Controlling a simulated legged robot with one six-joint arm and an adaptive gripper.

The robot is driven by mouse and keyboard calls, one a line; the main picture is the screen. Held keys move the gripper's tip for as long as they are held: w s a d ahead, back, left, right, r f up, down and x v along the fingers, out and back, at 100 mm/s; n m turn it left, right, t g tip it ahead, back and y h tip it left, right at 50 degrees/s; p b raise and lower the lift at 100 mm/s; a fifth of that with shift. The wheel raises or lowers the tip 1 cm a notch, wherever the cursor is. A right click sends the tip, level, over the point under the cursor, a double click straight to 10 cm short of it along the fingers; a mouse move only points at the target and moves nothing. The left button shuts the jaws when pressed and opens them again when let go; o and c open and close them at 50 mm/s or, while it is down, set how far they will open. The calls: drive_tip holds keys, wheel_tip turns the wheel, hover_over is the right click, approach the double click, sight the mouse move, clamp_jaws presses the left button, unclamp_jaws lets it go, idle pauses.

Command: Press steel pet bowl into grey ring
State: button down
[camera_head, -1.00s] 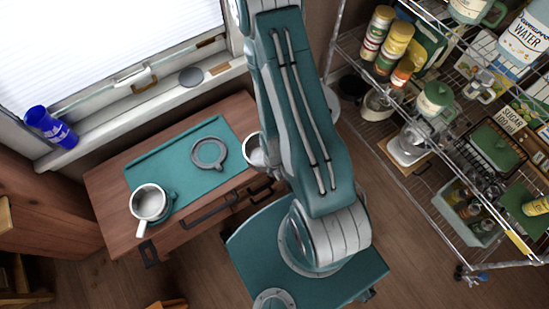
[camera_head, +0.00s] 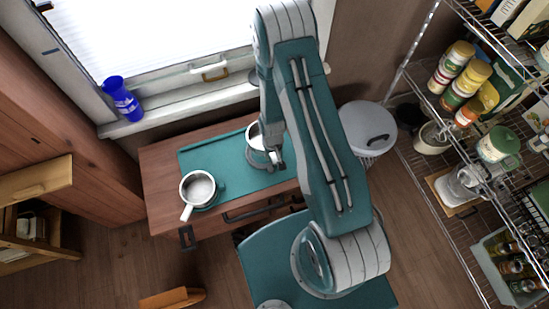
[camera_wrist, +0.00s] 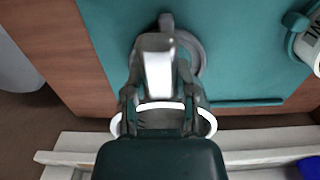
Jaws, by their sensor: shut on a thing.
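The steel pet bowl (camera_head: 254,136), pale with a bright rim, is in my gripper (camera_head: 274,158) over the right part of the teal mat in the head view. My gripper is shut on its side and hides much of it. The grey ring (camera_wrist: 195,52) lies flat on the mat (camera_wrist: 240,60) in the wrist view, with a small tab at the top. My gripper also shows there (camera_wrist: 160,85), in front of the ring's left and near parts. The bowl is over the ring; I cannot tell whether it touches or sits in it.
A white handled pot (camera_head: 198,187) stands at the mat's left front. A blue cup (camera_head: 122,98) is on the window sill. A lidded pale bin (camera_head: 367,128) stands right of the wooden cabinet (camera_head: 160,205), and a loaded wire rack (camera_head: 445,190) is further right.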

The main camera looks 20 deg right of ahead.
drive_tip(key=shift+f, duration=0.4)
drive_tip(key=f, duration=0.1)
drive_tip(key=a+f, duration=0.1)
drive_tip(key=f, duration=0.1)
drive_tip(key=shift+a+f, duration=0.15)
drive_tip(key=shift+a, duration=0.1)
drive_tip(key=shift+f, duration=0.35)
drive_tip(key=shift+d+f, duration=0.45)
drive_tip(key=shift+f, duration=0.05)
drive_tip(key=shift+a, duration=0.3)
drive_tip(key=shift+d, duration=0.3)
